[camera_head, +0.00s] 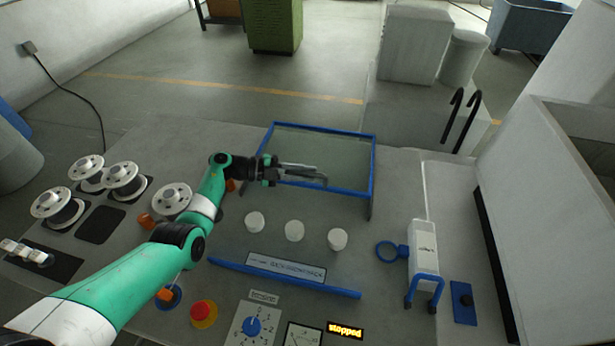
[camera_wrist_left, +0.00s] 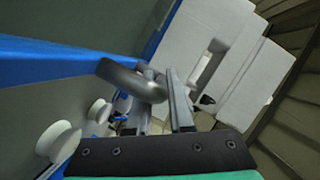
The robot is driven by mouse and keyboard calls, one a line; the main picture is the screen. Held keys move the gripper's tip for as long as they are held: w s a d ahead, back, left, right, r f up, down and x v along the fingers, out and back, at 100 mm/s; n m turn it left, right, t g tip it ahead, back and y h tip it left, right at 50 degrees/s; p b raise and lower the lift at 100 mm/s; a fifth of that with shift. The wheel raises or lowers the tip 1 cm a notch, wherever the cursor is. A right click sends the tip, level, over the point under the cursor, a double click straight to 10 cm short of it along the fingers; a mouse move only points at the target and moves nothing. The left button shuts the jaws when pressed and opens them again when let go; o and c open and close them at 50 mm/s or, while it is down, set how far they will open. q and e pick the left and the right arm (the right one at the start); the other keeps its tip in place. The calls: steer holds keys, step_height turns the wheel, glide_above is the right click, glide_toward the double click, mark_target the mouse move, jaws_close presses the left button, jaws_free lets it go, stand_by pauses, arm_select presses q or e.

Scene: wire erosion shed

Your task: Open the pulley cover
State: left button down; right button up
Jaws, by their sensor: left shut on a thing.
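The pulley cover (camera_head: 328,152) is a clear panel in a blue frame, at the upper middle in the head view. Its near blue edge looks raised and the panel tilted, with the three white pulleys (camera_head: 295,230) uncovered in front of it. In the left wrist view its blue frame (camera_wrist_left: 75,62) crosses the upper left, with a grey curved handle (camera_wrist_left: 132,80) beside it. My left gripper (camera_head: 318,177) is at the near edge of the cover, shut on the handle; its fingertips (camera_wrist_left: 163,78) partly hide the handle. My right gripper is not in view.
White wire spools (camera_head: 124,182) stand on the left. A blue bar (camera_head: 285,280) lies in front of the pulleys. Nearer are a red stop button (camera_head: 204,312), a blue dial (camera_head: 252,326) and a lit "stopped" display (camera_head: 345,331). A white head with a blue bracket (camera_head: 424,255) stands right.

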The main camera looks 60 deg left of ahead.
arm_select(q)
steer(key=c, duration=1.2)
jaws_free()
steer(key=shift+a+f, duration=0.1)
steer(key=shift+c, duration=0.2)
steer(key=o, duration=0.4)
steer(key=shift+w+a, duration=0.1)
steer(key=shift+w, duration=0.1)
steer(key=shift+o, duration=0.2)
steer(key=p+v, duration=0.2)
steer(key=v, duration=0.9)
steer(key=shift+s+r, duration=0.2)
steer(key=shift+s, duration=0.2)
